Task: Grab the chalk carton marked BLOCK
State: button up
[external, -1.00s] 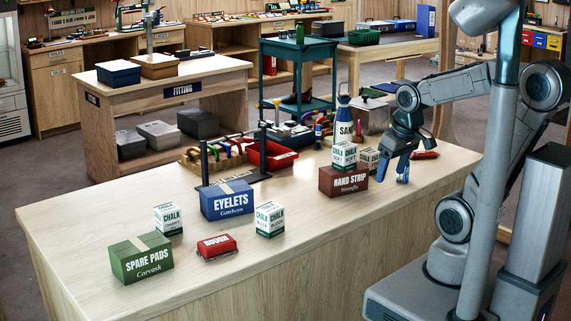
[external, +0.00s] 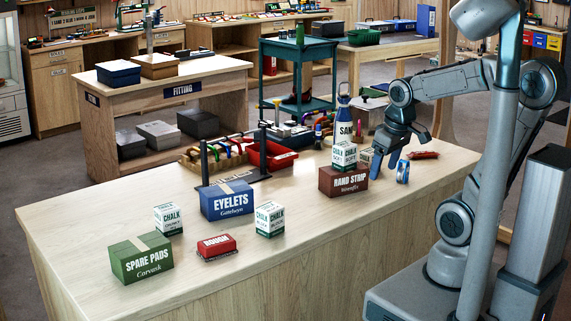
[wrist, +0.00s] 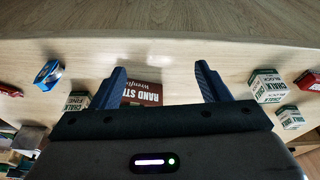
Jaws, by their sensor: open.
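The chalk carton marked BLOCK (external: 270,219) is a white box with green lettering, upright near the counter's front edge. It also shows at the right of the wrist view (wrist: 268,87). Another chalk carton (external: 168,219) stands further left, between the green and blue boxes. My gripper (external: 408,150) is open and empty above the counter's right part, well right of the BLOCK carton. Its fingers frame the wrist view (wrist: 160,85).
The blue EYELETS box (external: 227,200), green SPARE PADS box (external: 141,258) and red ROUGH brush (external: 217,246) stand near the BLOCK carton. A blue tape roll (external: 402,171) lies below my gripper. The counter's front strip (external: 330,220) is clear.

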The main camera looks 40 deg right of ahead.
jog(key=w+a+r+n+g+y+b, duration=0.1)
jog(key=w+a+n+b, duration=0.4)
jog(key=w+a+n, duration=0.5)
jog(key=n+g+b, duration=0.2)
jog(key=n+b, duration=0.1)
jog(key=n, duration=0.5)
send_near(269, 220)
jog(key=w+d, duration=0.1)
jog(key=d, duration=0.1)
jog(key=w+d+r, duration=0.1)
jog(key=shift+w+d+r, duration=0.2)
jog(key=shift+w+d, duration=0.2)
jog(key=shift+a+f+y, duration=0.15)
jog(key=shift+a+y, duration=0.1)
jog(key=shift+y, duration=0.05)
jog(key=f, duration=0.4)
jog(key=a+f+b, duration=0.1)
jog(key=f, duration=0.3)
jog(key=a+f, duration=0.1)
jog(key=f, duration=0.4)
jog(key=shift+s, duration=0.2)
jog(key=c, duration=1.1)
